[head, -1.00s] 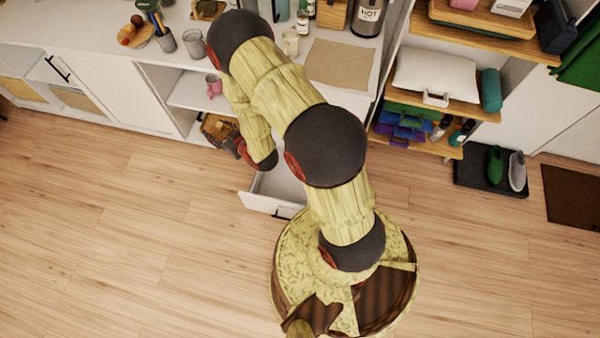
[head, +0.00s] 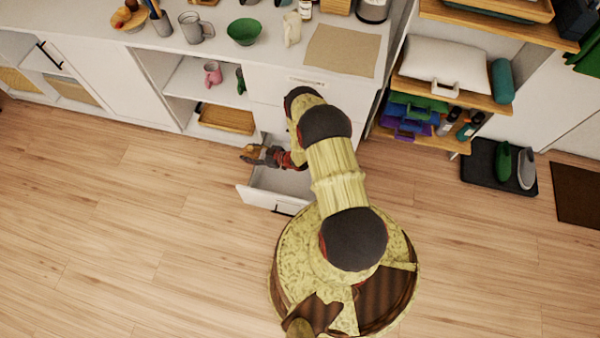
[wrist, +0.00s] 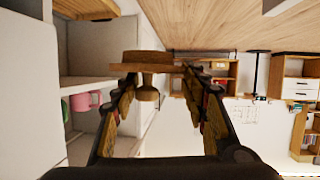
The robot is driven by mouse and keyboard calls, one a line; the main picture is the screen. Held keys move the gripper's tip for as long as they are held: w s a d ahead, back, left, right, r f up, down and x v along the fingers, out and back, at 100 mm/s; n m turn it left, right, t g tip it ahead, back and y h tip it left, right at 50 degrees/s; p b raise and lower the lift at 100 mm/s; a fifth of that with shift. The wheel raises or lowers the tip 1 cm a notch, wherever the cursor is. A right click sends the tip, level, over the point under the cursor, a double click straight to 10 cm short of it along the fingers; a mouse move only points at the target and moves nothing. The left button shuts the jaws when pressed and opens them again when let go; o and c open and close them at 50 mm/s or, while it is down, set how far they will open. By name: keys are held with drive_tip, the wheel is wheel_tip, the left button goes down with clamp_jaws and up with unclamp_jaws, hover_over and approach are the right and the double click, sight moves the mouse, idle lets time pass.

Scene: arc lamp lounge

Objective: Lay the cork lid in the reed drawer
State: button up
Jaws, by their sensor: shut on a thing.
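The cork lid (wrist: 148,64) is a brown disc with a round knob, and my gripper (wrist: 158,72) is shut on it in the wrist view. In the head view my gripper (head: 262,156) is beside the left side of the open drawer, with the small brown lid (head: 250,151) at its tip. The white drawer (head: 262,198) is pulled out below the counter. Its visible inside looks empty. My arm hides its right and back parts. The lid appears left of the drawer's opening; its height above the drawer is unclear.
An open shelf left of the drawer holds a pink mug (head: 212,74) and a wooden tray (head: 226,119). The counter above carries a green bowl (head: 244,32), a grey mug (head: 195,28) and a tan mat (head: 342,50). The floor (head: 120,220) at left is clear.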

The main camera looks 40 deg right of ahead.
drive_tip(key=n+y+b, duration=0.2)
drive_tip(key=b, duration=0.1)
hover_over(269, 188)
wheel_tip(269, 188, down, 16)
drive_tip(key=shift+g, duration=0.4)
wheel_tip(269, 188, down, 5)
drive_tip(key=shift+a+b, duration=0.15)
drive_tip(key=shift+b, duration=0.85)
drive_tip(key=shift+w+f+b, duration=0.1)
drive_tip(key=shift+f+b, duration=1.1)
drive_tip(key=shift+f, duration=1.15)
drive_tip(key=shift+r, duration=0.1)
drive_tip(key=o, duration=1)
drive_tip(key=shift+o, duration=0.2)
